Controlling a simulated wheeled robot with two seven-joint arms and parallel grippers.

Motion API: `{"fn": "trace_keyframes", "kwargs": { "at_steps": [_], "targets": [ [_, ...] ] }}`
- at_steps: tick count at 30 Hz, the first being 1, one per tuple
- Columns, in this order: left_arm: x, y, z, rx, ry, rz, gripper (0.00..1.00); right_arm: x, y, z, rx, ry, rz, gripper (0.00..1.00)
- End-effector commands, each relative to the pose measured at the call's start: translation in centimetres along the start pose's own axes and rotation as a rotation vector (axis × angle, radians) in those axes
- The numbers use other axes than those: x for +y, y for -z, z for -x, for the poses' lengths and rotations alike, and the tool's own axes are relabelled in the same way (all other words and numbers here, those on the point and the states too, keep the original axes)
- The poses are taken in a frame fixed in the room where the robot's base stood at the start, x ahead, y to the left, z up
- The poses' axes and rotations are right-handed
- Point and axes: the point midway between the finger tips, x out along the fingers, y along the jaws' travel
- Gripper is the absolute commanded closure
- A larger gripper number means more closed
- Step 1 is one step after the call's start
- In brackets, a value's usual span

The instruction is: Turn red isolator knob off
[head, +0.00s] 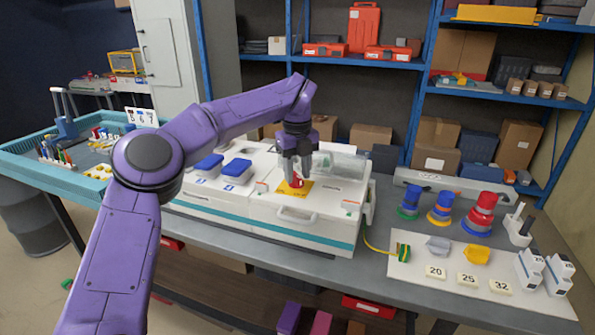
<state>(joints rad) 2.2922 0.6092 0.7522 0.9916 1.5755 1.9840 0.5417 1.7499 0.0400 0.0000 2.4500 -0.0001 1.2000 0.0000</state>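The red isolator knob (296,181) sits on a yellow plate (294,188) on top of the white box with a teal stripe, in the middle of the bench. My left gripper (297,172) points down right at the knob, with its grey fingers around or just above the knob's upper part. The fingers hide part of the knob. I cannot tell whether they touch it or are shut on it, nor can I read the knob's setting. My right gripper is not in view.
Sockets with blue lids (236,169) stand left of the knob. A clear raised cover (342,166) is behind it. A teal tray (40,172) is at far left.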

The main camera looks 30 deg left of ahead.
Motion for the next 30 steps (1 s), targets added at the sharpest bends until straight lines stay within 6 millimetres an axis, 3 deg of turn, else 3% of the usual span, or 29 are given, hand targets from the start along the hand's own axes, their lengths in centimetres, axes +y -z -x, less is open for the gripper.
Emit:
{"fn": "trace_keyframes", "kwargs": {
  "at_steps": [8,21,30],
  "targets": [
    [0.0,0.0,0.3,0.001,-0.001,-0.001,0.61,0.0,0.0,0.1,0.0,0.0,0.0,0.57],
    [-0.1,0.0,9.6,0.001,-0.001,0.0,0.61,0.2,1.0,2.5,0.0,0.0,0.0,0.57],
    [0.0,0.0,10.5,0.001,-0.001,-0.001,0.61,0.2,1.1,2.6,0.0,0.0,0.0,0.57]
  ]
}}
